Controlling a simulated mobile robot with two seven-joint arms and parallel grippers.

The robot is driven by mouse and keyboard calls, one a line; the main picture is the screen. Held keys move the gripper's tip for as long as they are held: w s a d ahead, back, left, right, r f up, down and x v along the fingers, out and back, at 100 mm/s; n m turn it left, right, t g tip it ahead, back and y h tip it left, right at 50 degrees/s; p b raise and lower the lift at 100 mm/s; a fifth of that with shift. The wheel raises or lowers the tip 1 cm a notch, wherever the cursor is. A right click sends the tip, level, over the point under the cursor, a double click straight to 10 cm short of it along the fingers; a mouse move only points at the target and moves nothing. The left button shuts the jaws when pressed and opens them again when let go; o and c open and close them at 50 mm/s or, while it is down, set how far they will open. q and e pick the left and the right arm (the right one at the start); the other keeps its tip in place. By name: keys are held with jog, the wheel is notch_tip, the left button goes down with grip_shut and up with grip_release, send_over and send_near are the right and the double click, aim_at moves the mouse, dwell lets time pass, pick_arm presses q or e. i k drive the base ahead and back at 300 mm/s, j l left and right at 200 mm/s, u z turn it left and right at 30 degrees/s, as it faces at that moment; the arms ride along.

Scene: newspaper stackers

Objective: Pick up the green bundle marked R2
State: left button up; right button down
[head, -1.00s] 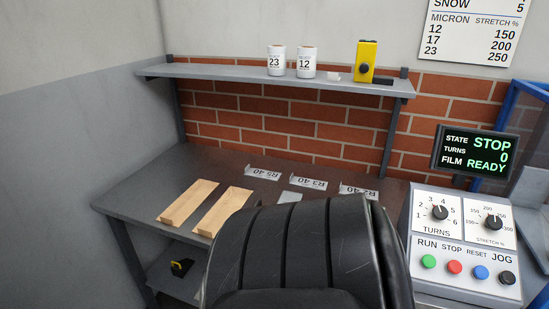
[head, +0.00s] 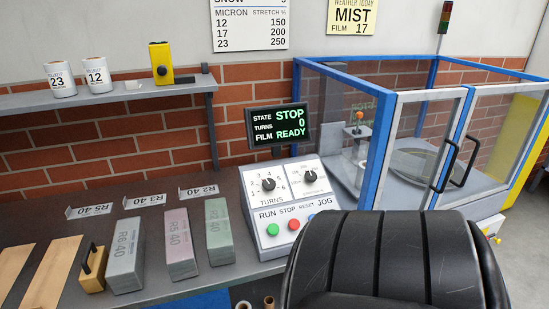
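The green bundle marked R2 (head: 219,231) lies on the dark bench in the head view, at the right end of a row of bundles, just left of the control panel. All three point away from me. Neither of my grippers is in view.
A wooden block with a black handle (head: 92,270) and wooden boards (head: 48,272) lie left of the bundles. Label stands (head: 145,201) stand behind them. The control panel (head: 284,206) borders the green bundle's right. A blue-framed wrapping machine (head: 376,150) stands further right.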

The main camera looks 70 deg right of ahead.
aim_at(221, 247)
jog(key=z, duration=1.6)
